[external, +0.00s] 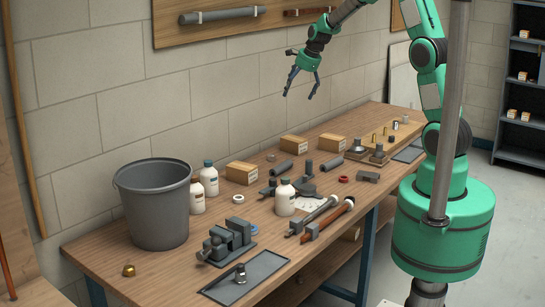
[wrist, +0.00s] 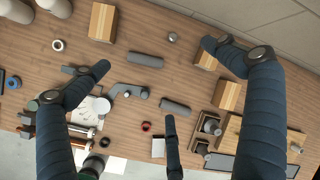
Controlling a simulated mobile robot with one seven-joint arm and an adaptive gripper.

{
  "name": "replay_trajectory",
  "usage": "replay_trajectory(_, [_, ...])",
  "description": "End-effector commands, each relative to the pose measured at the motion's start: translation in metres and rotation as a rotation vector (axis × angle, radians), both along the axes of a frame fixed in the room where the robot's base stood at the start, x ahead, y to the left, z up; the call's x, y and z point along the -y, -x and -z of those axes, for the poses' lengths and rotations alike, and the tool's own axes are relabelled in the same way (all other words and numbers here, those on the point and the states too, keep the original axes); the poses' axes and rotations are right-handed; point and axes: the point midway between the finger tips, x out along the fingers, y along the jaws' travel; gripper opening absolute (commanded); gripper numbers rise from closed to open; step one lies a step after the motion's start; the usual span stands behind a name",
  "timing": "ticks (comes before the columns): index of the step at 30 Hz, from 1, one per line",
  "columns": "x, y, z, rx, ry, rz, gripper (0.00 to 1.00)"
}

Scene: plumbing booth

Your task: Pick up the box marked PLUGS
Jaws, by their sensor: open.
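Three light-brown boxes stand on the workbench: a left box (external: 242,173), a middle box (external: 294,144) and a right box (external: 332,143). I cannot read any marking, so I cannot tell which says PLUGS. In the wrist view, one box (wrist: 103,22) is at the upper left, another (wrist: 205,60) is partly hidden behind a finger at the upper right, and a third (wrist: 228,95) is at the right. My gripper (external: 299,94) is open and empty, high above the bench, fingers pointing down. Its spread fingers also show in the wrist view (wrist: 155,56).
A grey bucket (external: 155,215) and white bottles (external: 285,200) stand on the left half of the bench (external: 115,250). Pipe pieces, tools and a vise (external: 228,242) lie in front. A tray of fittings (external: 372,157) is beside the right box. The wall runs behind.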

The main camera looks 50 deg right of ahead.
Motion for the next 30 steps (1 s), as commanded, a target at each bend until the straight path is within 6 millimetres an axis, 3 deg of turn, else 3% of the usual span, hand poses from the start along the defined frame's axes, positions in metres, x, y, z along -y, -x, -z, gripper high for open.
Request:
replay_trajectory(6, [0.042, -0.035, 0.032, -0.012, -0.093, 0.222, 1.00])
replay_trajectory(15, [0.097, -0.070, 0.088, -0.021, -0.217, 0.528, 1.00])
replay_trajectory(24, [0.154, -0.090, 0.153, -0.025, -0.334, 0.838, 1.00])
replay_trajectory(30, [0.180, -0.095, 0.188, -0.023, -0.391, 0.990, 1.00])
